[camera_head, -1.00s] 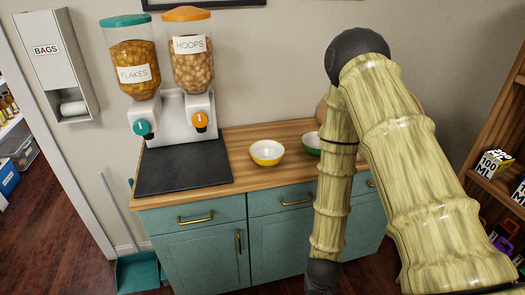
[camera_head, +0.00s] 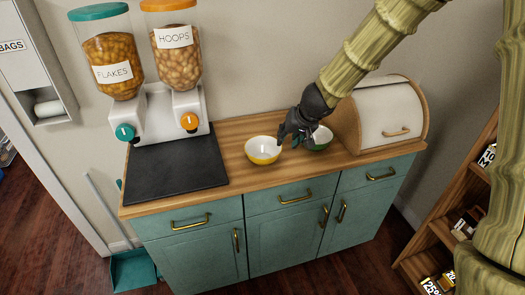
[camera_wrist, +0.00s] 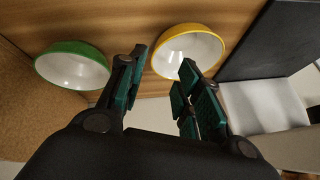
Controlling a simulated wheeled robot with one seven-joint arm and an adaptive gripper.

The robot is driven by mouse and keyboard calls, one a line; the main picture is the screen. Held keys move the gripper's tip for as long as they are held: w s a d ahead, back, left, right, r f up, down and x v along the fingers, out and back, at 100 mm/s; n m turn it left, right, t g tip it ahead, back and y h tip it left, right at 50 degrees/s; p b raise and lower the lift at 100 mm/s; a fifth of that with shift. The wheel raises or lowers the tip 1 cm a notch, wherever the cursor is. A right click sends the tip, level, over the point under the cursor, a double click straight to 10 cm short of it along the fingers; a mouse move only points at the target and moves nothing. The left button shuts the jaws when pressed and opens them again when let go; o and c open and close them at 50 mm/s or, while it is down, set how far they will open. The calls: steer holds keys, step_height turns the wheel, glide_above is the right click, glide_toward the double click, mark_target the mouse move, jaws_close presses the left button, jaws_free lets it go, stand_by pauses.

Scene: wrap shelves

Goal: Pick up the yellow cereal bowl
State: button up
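The yellow cereal bowl (camera_head: 263,151), white inside, stands upright on the wooden counter right of the black mat. It also shows in the wrist view (camera_wrist: 188,50), ahead of the fingers and near the right one. My gripper (camera_head: 283,143) is just above the counter at the bowl's right side. In the wrist view my gripper (camera_wrist: 158,88) has its fingers apart with nothing held between them. I cannot tell whether a fingertip touches the yellow rim. A green bowl (camera_head: 321,139) stands to the right, partly hidden behind my gripper; it shows whole in the wrist view (camera_wrist: 72,65).
The cereal dispensers (camera_head: 160,115) stand at the counter's back left, with the black mat (camera_head: 175,168) in front. A bread box (camera_head: 390,115) stands on the right. The counter (camera_head: 285,172) is clear in front of the bowls. A shelf (camera_head: 440,235) is at far right.

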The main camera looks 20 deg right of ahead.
mark_target(280, 148)
steer(key=shift+b+x, duration=0.35)
steer(key=shift+x, duration=2.5)
steer(key=x, duration=0.4)
steer(key=shift+w+d+r, duration=0.1)
steer(key=shift+w+d, duration=0.1)
steer(key=shift+d, duration=0.1)
steer(key=shift+w+a+f, duration=0.15)
steer(key=shift+w+f, duration=0.15)
steer(key=shift+f, duration=0.15)
steer(key=shift+c, duration=0.2)
jaws_close()
